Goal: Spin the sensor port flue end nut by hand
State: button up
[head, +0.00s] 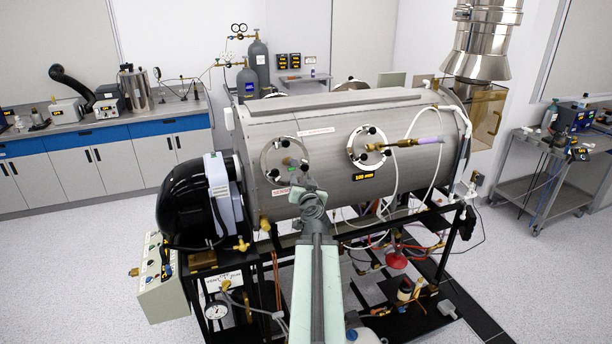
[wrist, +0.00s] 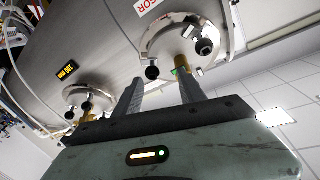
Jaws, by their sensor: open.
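The sensor port is a round steel flange (head: 284,160) on the left of the chamber's front, with black knob nuts around its rim. Its flue-end nut is the black knob (head: 305,167) on the right, towards the flue. In the wrist view, turned upside down, this nut (wrist: 152,72) shows between my fingertips, nearer the left one. My gripper (wrist: 161,76) is open and empty, fingers pointing at the flange. I cannot tell whether either finger touches the nut. In the head view my gripper (head: 308,184) is just below it.
A brass fitting (wrist: 181,64) shows by my right fingertip in the wrist view. A second port flange (head: 369,147) with a brass probe (head: 405,143) stands to the right, above a lit display (head: 365,177). A black blower (head: 190,200) stands at the left end.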

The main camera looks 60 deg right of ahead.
jog(key=w+n+t+y, duration=0.1)
jog(key=w+n, duration=0.1)
jog(key=n, duration=0.1)
jog(key=n+t+b, duration=0.2)
jog(key=n, duration=0.1)
send_near(305, 170)
jog(key=w+d, duration=0.2)
jog(key=shift+y, duration=0.4)
jog(key=x, duration=0.7)
jog(key=shift+d+r, duration=0.15)
jog(key=shift+d, duration=0.1)
jog(key=shift+s+a, duration=0.1)
grip_shut()
jog(key=m+g+h, duration=0.1)
jog(key=m, duration=0.2)
jog(key=shift+a+r, duration=0.1)
jog(key=shift+a, duration=0.1)
jog(key=m+g, duration=0.1)
jog(key=m, duration=0.1)
jog(key=shift+d+m+h, duration=0.1)
jog(key=shift+m+h, duration=0.3)
